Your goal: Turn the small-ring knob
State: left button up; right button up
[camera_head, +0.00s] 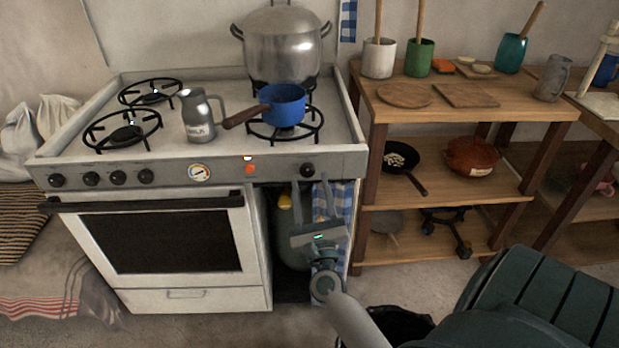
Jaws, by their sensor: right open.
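The white stove (230,75) has a front panel with several black knobs. A lone knob (307,170) sits at the panel's right end, and a row of knobs (117,177) is at its left. No readable label shows which one is the small-ring knob. My right gripper (312,184) is open and empty, its two fingers pointing up just below and in front of the lone knob. I cannot tell whether they touch it. My left gripper is not in view.
A blue saucepan (284,108), a milk jug (198,115) and a big steel pot (282,45) stand on the stove. The oven handle (150,204) juts out at the left. A checked cloth (346,200) hangs behind my gripper. Wooden shelves (450,190) stand at the right.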

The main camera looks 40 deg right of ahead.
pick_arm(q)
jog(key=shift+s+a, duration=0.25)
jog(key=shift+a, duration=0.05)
pick_arm(e)
jog(key=shift+x, duration=1)
jog(key=shift+c, duration=0.7)
jog(key=c, duration=0.9)
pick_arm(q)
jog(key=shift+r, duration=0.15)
